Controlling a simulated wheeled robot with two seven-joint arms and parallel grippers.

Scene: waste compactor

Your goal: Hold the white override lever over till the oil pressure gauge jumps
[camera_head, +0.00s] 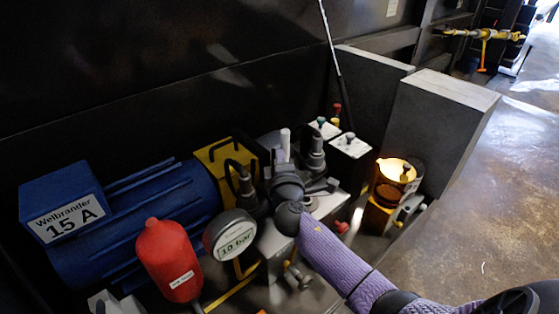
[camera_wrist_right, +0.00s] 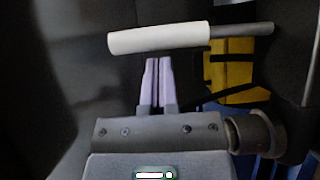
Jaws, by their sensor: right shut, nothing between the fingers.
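The white override lever (camera_head: 285,138) stands up among the dark fittings behind the motor in the head view. In the right wrist view its white grip (camera_wrist_right: 158,38) lies across the top, on a dark rod. My right gripper (camera_wrist_right: 158,62) is shut and empty, its pale fingers side by side. Their tips are just below the grip in that picture; I cannot tell whether they touch it. In the head view my right arm reaches in from the lower right and its wrist hides part of the fittings. The round pressure gauge (camera_head: 231,237) reads "10 bar". My left gripper is not in view.
A blue motor (camera_head: 140,215) marked "Welbrander 15 A" and a red canister (camera_head: 169,260) are at the left. Small knobs stand on white blocks (camera_head: 350,145) behind. A lit amber lamp (camera_head: 395,170) is at the right, near grey blocks (camera_head: 440,120). Open floor lies beyond.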

